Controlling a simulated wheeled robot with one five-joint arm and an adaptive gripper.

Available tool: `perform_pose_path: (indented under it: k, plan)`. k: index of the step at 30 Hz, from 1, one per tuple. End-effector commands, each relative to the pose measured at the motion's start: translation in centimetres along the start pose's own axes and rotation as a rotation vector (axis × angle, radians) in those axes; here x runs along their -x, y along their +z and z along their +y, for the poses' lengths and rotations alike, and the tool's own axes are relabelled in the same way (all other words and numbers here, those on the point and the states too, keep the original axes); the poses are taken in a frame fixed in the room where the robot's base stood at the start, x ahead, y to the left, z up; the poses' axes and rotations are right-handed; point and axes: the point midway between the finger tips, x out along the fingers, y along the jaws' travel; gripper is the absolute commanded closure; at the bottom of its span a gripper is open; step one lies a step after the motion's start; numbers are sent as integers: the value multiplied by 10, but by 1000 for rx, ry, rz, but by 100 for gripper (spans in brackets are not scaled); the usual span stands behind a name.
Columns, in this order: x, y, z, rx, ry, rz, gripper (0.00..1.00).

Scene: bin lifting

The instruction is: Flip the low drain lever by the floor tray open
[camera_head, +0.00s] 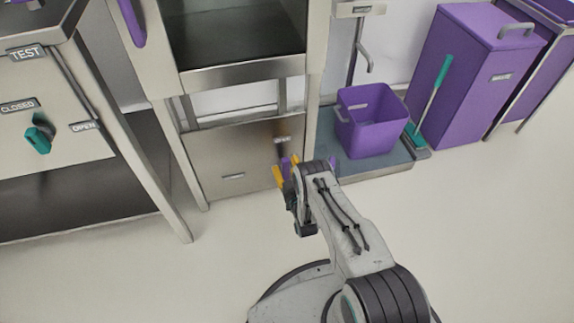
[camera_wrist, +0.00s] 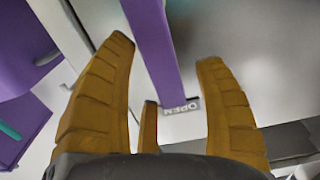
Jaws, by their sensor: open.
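The drain lever is a purple bar (camera_wrist: 158,50) that runs down the wrist view between my fingers, in front of a metal panel. In the head view a small purple part of it (camera_head: 286,168) shows low on the cabinet's front panel. An OPEN label (camera_wrist: 180,107) is on the panel beside the bar's lower end. My gripper (camera_wrist: 165,50) is open, with one yellow finger on each side of the lever; I cannot tell whether either touches it. In the head view my gripper (camera_head: 285,170) largely hides the lever and its pivot.
The grey floor tray (camera_head: 398,168) lies right of the cabinet, with a purple bin (camera_head: 370,125) on it. A broom (camera_head: 432,98) and tall purple container (camera_head: 470,75) stand further right. A bench (camera_head: 75,215) with a teal knob (camera_head: 39,134) is left. The front floor is clear.

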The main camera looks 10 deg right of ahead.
Motion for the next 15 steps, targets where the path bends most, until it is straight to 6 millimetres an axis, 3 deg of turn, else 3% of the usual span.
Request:
perform_pose_path:
  k: [15]
  plan:
    - [58,0,-1,0,-2,-1,36]
